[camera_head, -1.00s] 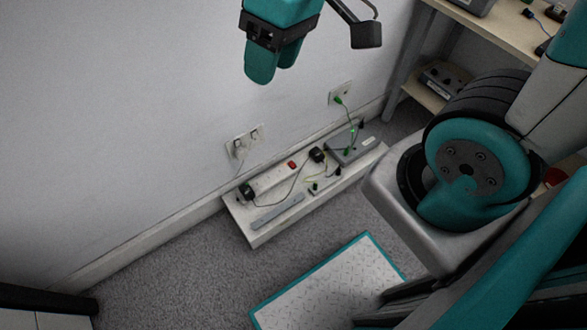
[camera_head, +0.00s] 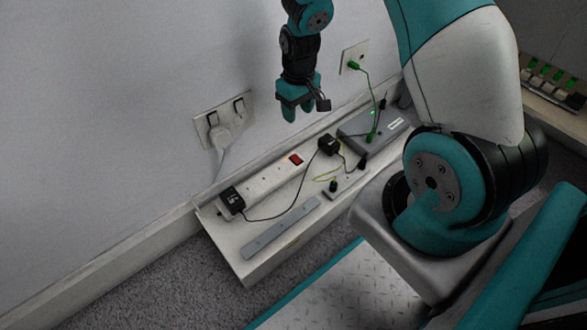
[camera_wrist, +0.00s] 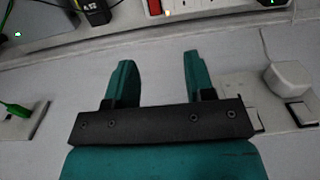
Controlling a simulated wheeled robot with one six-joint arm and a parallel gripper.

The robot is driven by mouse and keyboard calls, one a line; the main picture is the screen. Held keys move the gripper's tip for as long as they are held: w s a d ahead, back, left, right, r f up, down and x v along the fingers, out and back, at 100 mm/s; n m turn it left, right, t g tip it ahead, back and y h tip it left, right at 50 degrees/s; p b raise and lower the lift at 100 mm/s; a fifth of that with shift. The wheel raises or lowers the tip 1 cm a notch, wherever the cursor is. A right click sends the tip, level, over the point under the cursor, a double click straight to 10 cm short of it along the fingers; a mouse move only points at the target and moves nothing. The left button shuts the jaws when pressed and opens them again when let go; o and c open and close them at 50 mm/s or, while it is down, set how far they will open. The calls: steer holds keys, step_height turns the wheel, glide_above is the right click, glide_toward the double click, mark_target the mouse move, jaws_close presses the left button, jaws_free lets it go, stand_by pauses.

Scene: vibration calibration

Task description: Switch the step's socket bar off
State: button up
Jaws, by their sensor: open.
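The white socket bar (camera_head: 266,184) lies along the wall side of the low step (camera_head: 228,238). Its red rocker switch (camera_head: 296,160) is near the bar's right end. A black plug (camera_head: 232,198) sits at its left end and a black adapter (camera_head: 327,145) at its right end. My gripper (camera_head: 297,110) is open and empty, pointing down above the bar near the wall. In the wrist view the two teal fingers (camera_wrist: 158,62) are spread, with the red switch (camera_wrist: 155,7) at the top edge beyond them. Part of the bar (camera_wrist: 190,8) is cut off there.
A wall socket (camera_head: 222,118) with a white plug is left of my gripper; another (camera_head: 354,58) with a green plug is right. A grey box (camera_head: 372,131), cables and a grey metal strip (camera_head: 281,228) lie on the step. Carpet (camera_head: 160,285) is free in front.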

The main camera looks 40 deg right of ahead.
mark_target(299, 161)
steer(key=f+b, duration=0.3)
steer(key=f, duration=0.3)
steer(key=f+b, duration=0.4)
steer(key=f, duration=0.3)
steer(key=d+f+b, duration=0.1)
steer(key=f+b, duration=0.3)
steer(key=f, duration=0.3)
steer(key=shift+w, duration=0.2)
